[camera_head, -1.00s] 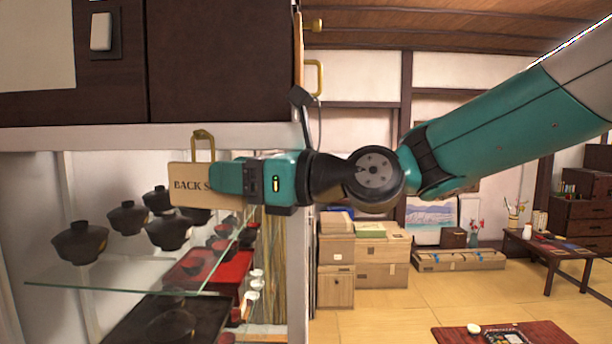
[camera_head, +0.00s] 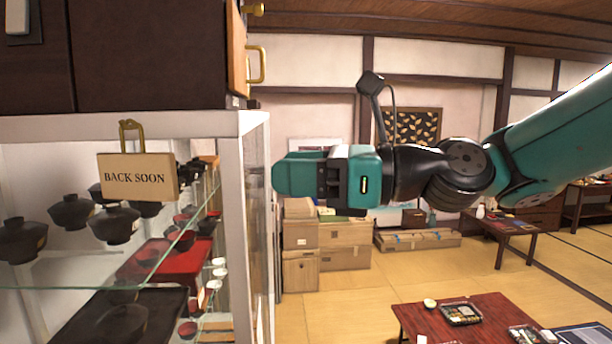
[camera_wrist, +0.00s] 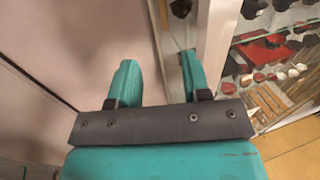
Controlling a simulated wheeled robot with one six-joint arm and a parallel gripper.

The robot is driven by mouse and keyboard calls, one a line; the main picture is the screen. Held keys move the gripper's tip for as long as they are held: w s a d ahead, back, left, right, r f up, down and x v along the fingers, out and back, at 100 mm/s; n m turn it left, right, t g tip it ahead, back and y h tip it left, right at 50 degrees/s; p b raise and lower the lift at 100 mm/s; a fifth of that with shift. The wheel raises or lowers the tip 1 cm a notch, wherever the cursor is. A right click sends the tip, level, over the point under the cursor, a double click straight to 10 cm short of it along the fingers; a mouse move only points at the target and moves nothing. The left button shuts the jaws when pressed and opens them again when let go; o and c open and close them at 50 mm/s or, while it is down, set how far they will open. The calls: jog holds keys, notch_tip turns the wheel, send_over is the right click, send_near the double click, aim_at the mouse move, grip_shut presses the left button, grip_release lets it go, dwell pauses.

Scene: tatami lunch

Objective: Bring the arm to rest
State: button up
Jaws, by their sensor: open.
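My gripper (camera_head: 298,174) is teal and extends leftward from the arm in the head view, in the air just right of the glass cabinet's corner. In the wrist view its two teal fingers (camera_wrist: 158,78) are apart with nothing between them. The "BACK SOON" sign (camera_head: 137,177) hangs by a brass-coloured hook (camera_head: 131,130) at the front of the cabinet, left of my gripper and apart from it.
The white-framed glass cabinet (camera_head: 233,180) holds dark lidded bowls (camera_head: 72,211) and a red tray (camera_head: 168,262). A dark cupboard (camera_head: 150,55) is above. Cardboard boxes (camera_head: 343,235) stand behind, and a low red table (camera_head: 415,316) is at lower right. Tatami floor lies between.

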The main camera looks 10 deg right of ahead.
jog(key=s+d+f+n+g+h+b, duration=0.2)
jog(key=s+f+n+h+b, duration=0.2)
jog(key=f+n, duration=0.5)
jog(key=s+d+f+n+g+h+b, duration=0.2)
jog(key=s+f+n+h+b, duration=0.2)
jog(key=f+n, duration=0.6)
jog(key=s+d+f+n+g+h+b, duration=0.2)
jog(key=s+f+n+h+b, duration=0.2)
jog(key=f, duration=1.4)
jog(key=s+n+b, duration=0.3)
jog(key=n+b, duration=0.2)
jog(key=n, duration=0.1)
jog(key=shift+s+d+g, duration=0.25)
jog(key=shift+s+g, duration=0.1)
jog(key=shift+g, duration=0.05)
